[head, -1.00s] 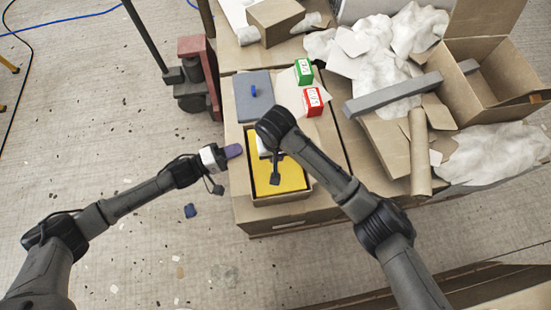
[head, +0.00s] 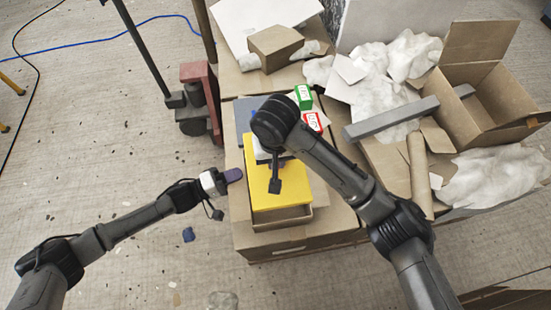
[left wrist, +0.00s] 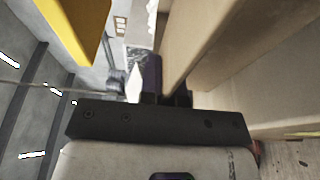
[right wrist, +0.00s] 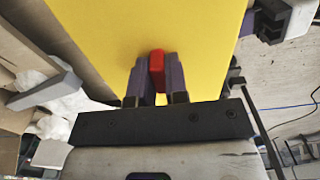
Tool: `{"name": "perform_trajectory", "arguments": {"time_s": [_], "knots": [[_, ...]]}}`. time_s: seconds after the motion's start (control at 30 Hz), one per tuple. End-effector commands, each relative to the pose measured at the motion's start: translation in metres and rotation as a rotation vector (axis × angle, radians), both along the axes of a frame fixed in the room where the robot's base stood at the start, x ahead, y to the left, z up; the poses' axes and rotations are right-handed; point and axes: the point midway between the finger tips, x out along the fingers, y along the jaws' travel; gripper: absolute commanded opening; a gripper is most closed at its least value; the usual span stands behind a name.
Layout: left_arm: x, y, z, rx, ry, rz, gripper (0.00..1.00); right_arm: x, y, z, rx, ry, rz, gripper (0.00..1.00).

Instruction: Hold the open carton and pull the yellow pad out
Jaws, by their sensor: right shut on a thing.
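The yellow pad (head: 270,190) stands raised above the open carton (head: 285,219) in the head view and covers most of its opening. My right gripper (right wrist: 157,75) is shut on a small red tab (right wrist: 157,68) against the pad's yellow face. In the head view the right arm hides this grip. My left gripper (head: 233,175) is at the carton's left side wall. In the left wrist view one purple finger shows beside the brown cardboard (left wrist: 215,45); the other is mostly hidden, so its opening is unclear. The yellow pad (left wrist: 75,25) also shows there.
A green box (head: 303,96) and a red box (head: 313,122) stand behind the carton, near a grey pad (head: 243,115). Crumpled white wrapping, a grey bar (head: 390,118), a cardboard tube (head: 419,170) and a larger open box (head: 490,95) fill the right. Floor at left is mostly clear.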

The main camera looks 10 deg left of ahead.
Motion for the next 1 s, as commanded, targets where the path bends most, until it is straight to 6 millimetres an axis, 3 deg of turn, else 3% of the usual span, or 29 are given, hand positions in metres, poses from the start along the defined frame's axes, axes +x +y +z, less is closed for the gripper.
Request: {"name": "perform_trajectory", "arguments": {"time_s": [0.1,0.13,0.4,0.73,1.0], "knots": [[0.0,0.0,0.0,0.0,0.0,0.0,0.0,0.0,0.0,0.0,0.0,-0.001,0.0,0.0],[0.0,0.0,0.0,0.0,0.0,0.0,0.07,0.0,0.0,0.0,0.0,-0.001,0.0,0.0],[0.0,0.0,0.0,0.0,0.0,0.0,0.33,0.0,0.0,0.0,0.0,-0.001,0.001,0.0],[-0.003,0.004,0.0,0.001,0.001,0.0,0.34,0.0,0.0,0.0,0.0,-0.001,0.001,0.0],[-0.027,0.039,-0.001,0.003,0.002,0.001,0.34,0.0,0.0,0.0,0.0,-0.001,0.001,0.0]]}}
